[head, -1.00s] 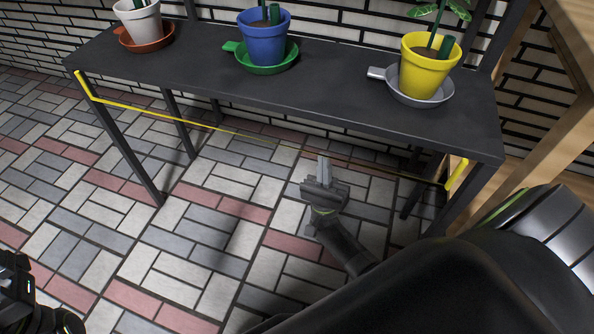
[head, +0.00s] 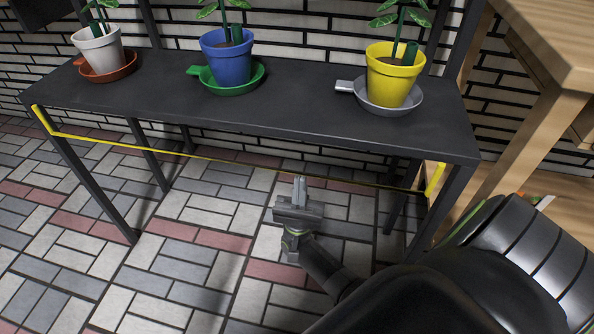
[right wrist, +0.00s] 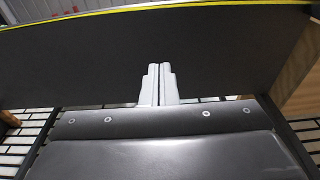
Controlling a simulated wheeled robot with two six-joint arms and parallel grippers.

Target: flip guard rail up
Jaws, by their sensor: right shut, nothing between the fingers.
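The guard rail is a thin yellow bar (head: 130,148) that hangs below the front edge of the dark shelf (head: 290,122), with a short yellow arm at each end. It also shows along the top of the right wrist view (right wrist: 130,11). My right gripper (head: 300,182) is shut and empty. In the head view its fingertips overlap the rail's line right of the middle; I cannot tell whether they touch it. In the right wrist view its closed fingers (right wrist: 158,70) point up, with the dark underside of the shelf behind them. My left gripper is not in view.
On the shelf stand a white pot (head: 98,48), a blue pot (head: 227,55) and a yellow pot (head: 393,75), each with a plant and on a saucer. A wooden table (head: 550,50) is at the right. The tiled floor in front is open.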

